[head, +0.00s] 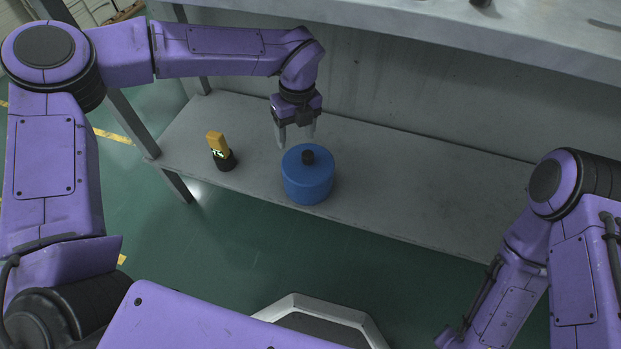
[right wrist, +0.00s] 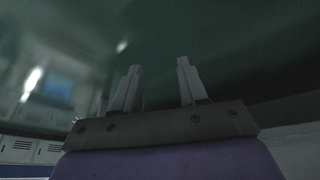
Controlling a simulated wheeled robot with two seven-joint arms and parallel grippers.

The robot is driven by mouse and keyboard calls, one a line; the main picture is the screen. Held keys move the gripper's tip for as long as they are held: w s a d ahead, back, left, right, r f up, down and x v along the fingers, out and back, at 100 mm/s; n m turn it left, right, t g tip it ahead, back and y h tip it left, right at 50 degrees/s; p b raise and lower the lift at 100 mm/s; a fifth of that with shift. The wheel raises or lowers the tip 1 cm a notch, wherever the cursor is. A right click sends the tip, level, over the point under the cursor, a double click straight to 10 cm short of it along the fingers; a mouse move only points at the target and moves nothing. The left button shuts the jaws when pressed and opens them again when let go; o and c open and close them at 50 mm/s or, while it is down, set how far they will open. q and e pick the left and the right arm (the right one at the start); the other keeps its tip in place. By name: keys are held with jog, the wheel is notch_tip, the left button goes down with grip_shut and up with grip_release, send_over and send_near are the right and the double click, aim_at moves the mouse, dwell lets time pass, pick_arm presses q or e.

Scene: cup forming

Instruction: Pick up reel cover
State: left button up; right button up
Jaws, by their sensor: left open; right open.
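My left gripper (head: 295,138) is open and empty. It points down just above and behind the knob, and its fingers appear apart from the cover. My right gripper (right wrist: 158,85) is open and empty in the right wrist view, with only blurred dark green between and beyond its fingers. In the head view the right gripper is hidden; only its arm shows at the lower right.
A small black and orange object (head: 219,152) stands on the shelf left of the cover. An upper shelf (head: 480,35) overhangs at the top right. A grey post (head: 133,125) stands at the left. The shelf right of the cover is clear.

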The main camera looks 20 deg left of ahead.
aim_at(307, 154)
pick_arm(q)
jog(key=f+b, duration=0.2)
jog(key=d+f+n+h+b, duration=0.1)
jog(key=f, duration=0.2)
jog(key=d+f+n+h+b, duration=0.1)
jog(key=f+b, duration=0.1)
jog(key=shift+w+d+f+b, duration=0.2)
jog(key=shift+w+f+b, duration=0.1)
jog(key=shift+w, duration=0.1)
jog(key=shift+f, duration=0.15)
pick_arm(e)
notch_tip(307, 154, down, 7)
jog(key=g, duration=0.1)
jog(key=shift+s+a+n+y, duration=0.15)
jog(key=shift+s+n+y, duration=0.25)
jog(key=shift+s, duration=0.05)
pick_arm(q)
grip_shut()
